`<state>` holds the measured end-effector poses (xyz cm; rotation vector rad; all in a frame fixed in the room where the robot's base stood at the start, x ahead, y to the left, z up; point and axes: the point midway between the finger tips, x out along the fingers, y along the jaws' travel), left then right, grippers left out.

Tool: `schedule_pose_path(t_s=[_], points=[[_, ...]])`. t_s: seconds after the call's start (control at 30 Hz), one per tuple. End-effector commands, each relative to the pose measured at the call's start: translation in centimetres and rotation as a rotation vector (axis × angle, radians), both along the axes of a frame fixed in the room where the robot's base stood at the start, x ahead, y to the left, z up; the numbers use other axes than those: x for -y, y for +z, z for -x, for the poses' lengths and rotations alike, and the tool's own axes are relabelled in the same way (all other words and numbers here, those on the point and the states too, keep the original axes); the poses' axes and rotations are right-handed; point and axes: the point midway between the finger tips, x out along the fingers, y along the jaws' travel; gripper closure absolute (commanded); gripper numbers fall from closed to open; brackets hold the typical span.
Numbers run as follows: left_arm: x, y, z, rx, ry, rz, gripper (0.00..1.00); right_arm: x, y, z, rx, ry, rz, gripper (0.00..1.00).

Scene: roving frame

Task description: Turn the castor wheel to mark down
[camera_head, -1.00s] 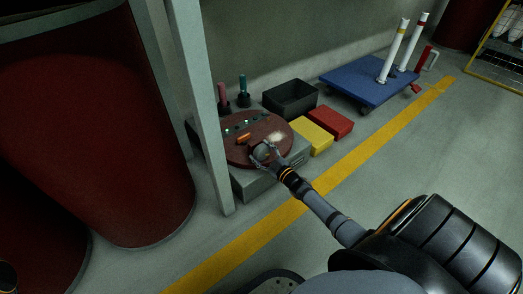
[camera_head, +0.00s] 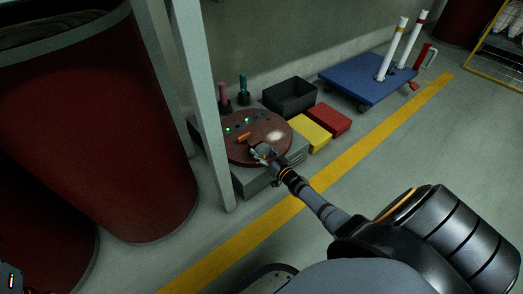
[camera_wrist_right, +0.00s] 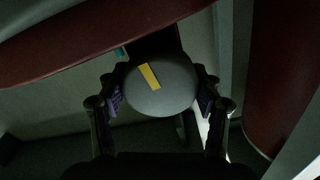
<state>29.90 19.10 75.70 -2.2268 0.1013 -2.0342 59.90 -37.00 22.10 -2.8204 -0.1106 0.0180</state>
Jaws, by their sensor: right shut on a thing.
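The castor wheel (camera_wrist_right: 172,92) is a grey disc with a yellow mark (camera_wrist_right: 149,76) on its face. In the right wrist view the mark is left of and above the disc's middle, a slanted stripe. My right gripper (camera_wrist_right: 158,98) is shut on the wheel, one finger at each side. In the head view the right gripper (camera_head: 262,153) reaches the near edge of a round red-brown top (camera_head: 240,150), and hides most of the wheel. The left gripper is not in view; only a dark piece at the lower left edge shows.
The round top sits on a grey base (camera_head: 250,184) beside a pale post (camera_head: 203,110). A yellow box (camera_head: 311,134), a red box (camera_head: 330,119) and a black bin (camera_head: 291,95) stand to the right. A blue trolley (camera_head: 365,78) is farther back. Large dark red drums are at left.

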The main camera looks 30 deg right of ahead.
Motion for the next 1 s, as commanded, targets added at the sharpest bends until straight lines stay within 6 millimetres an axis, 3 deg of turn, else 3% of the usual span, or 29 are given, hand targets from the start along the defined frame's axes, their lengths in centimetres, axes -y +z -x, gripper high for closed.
schedule_pose_path(t_s=[0.3, 0.83, 0.87, 0.93, 1.0], points=[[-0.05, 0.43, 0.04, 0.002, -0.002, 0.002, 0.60, -0.04, 0.01, -0.01, -0.008, 0.001, -0.111, 0.66], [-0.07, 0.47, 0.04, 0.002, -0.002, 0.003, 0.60, -0.02, -0.04, 0.01, -0.010, 0.000, -0.130, 0.66], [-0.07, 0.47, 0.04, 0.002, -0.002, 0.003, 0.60, -0.02, -0.04, 0.01, -0.010, 0.000, -0.130, 0.32], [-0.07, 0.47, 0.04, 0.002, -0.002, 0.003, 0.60, -0.01, -0.05, 0.01, -0.010, 0.000, -0.130, 0.24], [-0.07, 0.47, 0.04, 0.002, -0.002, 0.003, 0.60, -0.01, -0.05, 0.01, -0.010, 0.000, -0.130, 0.24]])
